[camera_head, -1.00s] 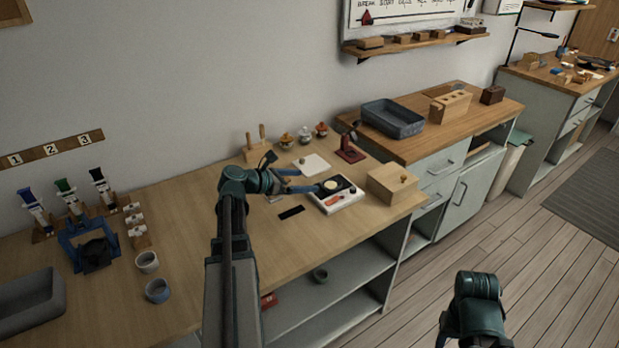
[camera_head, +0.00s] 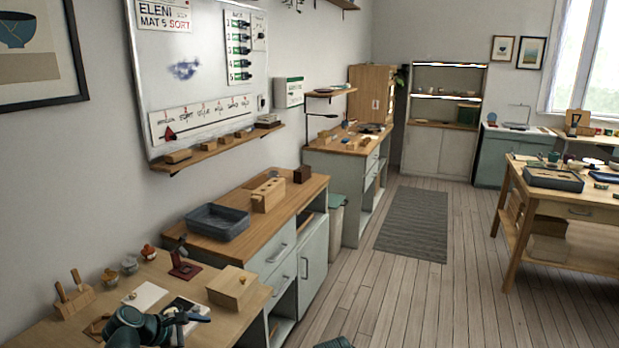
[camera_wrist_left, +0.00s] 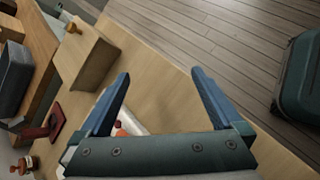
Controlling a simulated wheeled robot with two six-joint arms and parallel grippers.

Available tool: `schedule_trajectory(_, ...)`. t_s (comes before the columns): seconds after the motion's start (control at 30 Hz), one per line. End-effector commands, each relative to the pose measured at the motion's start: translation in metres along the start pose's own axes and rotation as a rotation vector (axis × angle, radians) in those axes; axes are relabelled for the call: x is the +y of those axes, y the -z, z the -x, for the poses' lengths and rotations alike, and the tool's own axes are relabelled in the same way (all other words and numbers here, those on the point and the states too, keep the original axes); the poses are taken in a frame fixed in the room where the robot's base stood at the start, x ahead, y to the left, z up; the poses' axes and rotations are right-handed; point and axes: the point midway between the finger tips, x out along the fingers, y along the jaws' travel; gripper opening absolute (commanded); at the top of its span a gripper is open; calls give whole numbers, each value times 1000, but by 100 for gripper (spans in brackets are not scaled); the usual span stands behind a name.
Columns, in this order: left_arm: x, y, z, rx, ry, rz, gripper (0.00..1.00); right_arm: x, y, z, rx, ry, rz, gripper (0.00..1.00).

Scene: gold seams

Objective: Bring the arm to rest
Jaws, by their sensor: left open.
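My left gripper (camera_head: 184,318) is at the bottom left of the head view, over the wooden bench. In the left wrist view its two blue fingers (camera_wrist_left: 160,76) are spread apart with nothing gripped between their tips. A white device with red on it (camera_wrist_left: 130,123) shows partly behind the fingers and is mostly hidden by the gripper.
A dark red stand (camera_head: 182,262), a white square (camera_head: 146,296) and small lidded jars (camera_head: 129,265) are on the bench near the gripper. A blue-grey tray (camera_head: 217,222) sits on the counter beyond. The wooden floor (camera_head: 400,290) at right is open.

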Motion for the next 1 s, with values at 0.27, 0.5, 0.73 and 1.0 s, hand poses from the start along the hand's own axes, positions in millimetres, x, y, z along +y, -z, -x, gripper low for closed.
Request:
schedule_trajectory(0.27,-109,-101,-42,84,443,-827,100,4,-2,41,0,0,0,50)
schedule_trajectory(0.5,-182,-149,-35,64,810,-1495,100,6,-4,68,0,0,-1,50)
schedule_trajectory(0.73,-214,-170,-19,22,1050,-1890,100,8,-5,81,0,0,-1,50)
schedule_trajectory(1.0,-221,-174,-14,7,1122,-1998,100,8,-5,83,0,0,-1,50)
